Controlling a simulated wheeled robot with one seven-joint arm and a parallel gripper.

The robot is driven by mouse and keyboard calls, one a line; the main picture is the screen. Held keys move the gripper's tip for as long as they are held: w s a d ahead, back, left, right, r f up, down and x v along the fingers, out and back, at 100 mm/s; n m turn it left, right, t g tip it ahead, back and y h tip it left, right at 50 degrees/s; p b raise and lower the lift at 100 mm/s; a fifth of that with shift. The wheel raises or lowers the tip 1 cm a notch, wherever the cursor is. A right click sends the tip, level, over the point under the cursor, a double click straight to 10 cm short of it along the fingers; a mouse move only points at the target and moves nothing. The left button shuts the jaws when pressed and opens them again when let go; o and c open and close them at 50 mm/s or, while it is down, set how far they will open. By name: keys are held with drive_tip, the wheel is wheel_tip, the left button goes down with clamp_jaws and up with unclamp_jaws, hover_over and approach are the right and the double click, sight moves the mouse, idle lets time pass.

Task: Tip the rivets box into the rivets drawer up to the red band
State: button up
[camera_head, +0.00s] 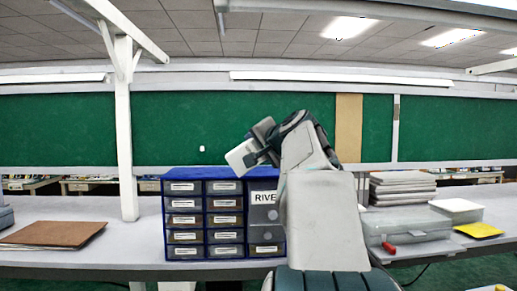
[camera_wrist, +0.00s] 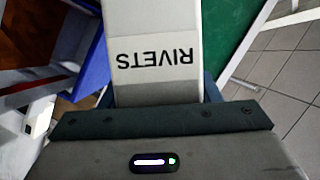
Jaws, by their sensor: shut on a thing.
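The rivets box (camera_wrist: 155,80), a pale box with a RIVETS label upside down in the wrist view, is held in my gripper (camera_wrist: 160,122). In the head view the box (camera_head: 240,156) is tilted, above the blue drawer cabinet, and my gripper (camera_head: 262,148) is shut on it. The rivets drawer (camera_head: 262,214) is a grey drawer front with a large label reading "RIVE", the rest hidden behind my arm. Its inside, any rivets and the red band do not show.
The blue cabinet (camera_head: 205,172) holds several small labelled drawers and stands on a grey bench (camera_head: 70,262). Brown sheets (camera_head: 52,234) lie left. A clear case (camera_head: 406,226), stacked pale boxes (camera_head: 402,188) and a yellow item (camera_head: 478,230) lie right. A white post (camera_head: 126,130) rises left of the cabinet.

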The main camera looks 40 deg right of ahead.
idle(0.5)
drive_tip(key=shift+s+r+m+t+y, duration=0.2)
drive_tip(key=shift+s+m+t+y, duration=0.1)
drive_tip(key=shift+m, duration=0.3)
drive_tip(key=shift+d+b, duration=0.1)
drive_tip(key=shift+b, duration=0.25)
idle(1.5)
drive_tip(key=shift+d+r+m+t, duration=0.1)
drive_tip(key=shift+m+t, duration=0.2)
drive_tip(key=shift+m, duration=0.3)
drive_tip(key=shift+s+d+r+m+t+b, duration=0.15)
drive_tip(key=shift+m+t+b, duration=0.1)
drive_tip(key=shift+m+b, duration=0.2)
drive_tip(key=shift+d+m+t+b, duration=0.1)
drive_tip(key=shift+m+t+b, duration=0.2)
drive_tip(key=shift+m, duration=0.25)
idle(3.5)
